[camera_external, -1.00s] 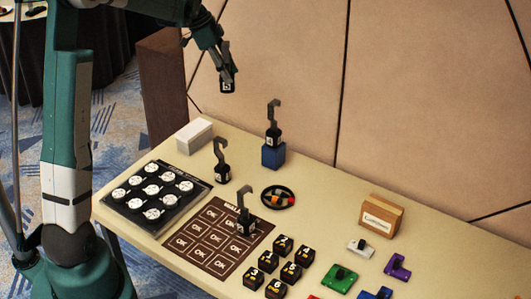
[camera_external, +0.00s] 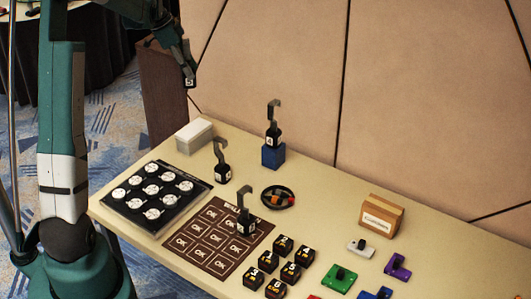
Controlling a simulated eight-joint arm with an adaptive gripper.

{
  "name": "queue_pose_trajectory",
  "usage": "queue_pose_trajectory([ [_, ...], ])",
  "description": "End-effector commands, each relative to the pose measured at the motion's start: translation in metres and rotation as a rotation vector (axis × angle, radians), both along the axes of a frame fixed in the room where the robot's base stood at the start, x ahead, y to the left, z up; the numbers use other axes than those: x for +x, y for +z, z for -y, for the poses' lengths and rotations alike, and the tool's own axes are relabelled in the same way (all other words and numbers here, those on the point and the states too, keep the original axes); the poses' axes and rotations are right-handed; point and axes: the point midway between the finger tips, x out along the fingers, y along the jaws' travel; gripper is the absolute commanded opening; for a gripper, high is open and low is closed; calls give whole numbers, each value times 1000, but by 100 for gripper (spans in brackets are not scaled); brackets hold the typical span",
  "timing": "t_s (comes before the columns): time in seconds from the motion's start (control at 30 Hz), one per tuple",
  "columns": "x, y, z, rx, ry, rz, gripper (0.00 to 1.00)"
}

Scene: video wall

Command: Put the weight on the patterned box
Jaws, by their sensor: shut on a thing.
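My gripper (camera_external: 188,72) is shut on a small black weight (camera_external: 190,82) with a white label, held high in the air above the table's back left corner. Its hook is hidden in the jaws. Three more black hooked weights show: one (camera_external: 272,137) stands on a blue block (camera_external: 273,157), one (camera_external: 222,170) stands on the table, and one (camera_external: 246,224) stands on the brown printed mat. A white box (camera_external: 195,136) lies at the back left, below my gripper. A brown box (camera_external: 381,216) with a white label stands at the right. I cannot make out a clear pattern on either box.
A black tray of round white-topped pieces (camera_external: 126,199) lies front left, beside the brown mat (camera_external: 192,257). A round black dish (camera_external: 278,208) holds small coloured pieces. Black numbered cubes (camera_external: 290,271) and coloured blocks (camera_external: 339,278) stand front right. A wall rises behind the table.

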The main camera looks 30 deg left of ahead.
Motion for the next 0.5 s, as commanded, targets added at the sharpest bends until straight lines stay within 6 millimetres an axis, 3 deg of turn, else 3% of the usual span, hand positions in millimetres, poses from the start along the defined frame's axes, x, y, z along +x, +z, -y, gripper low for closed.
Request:
queue_pose_trajectory([
  [0.5, 0, -79, 0, 0, 0, 0, 0],
])
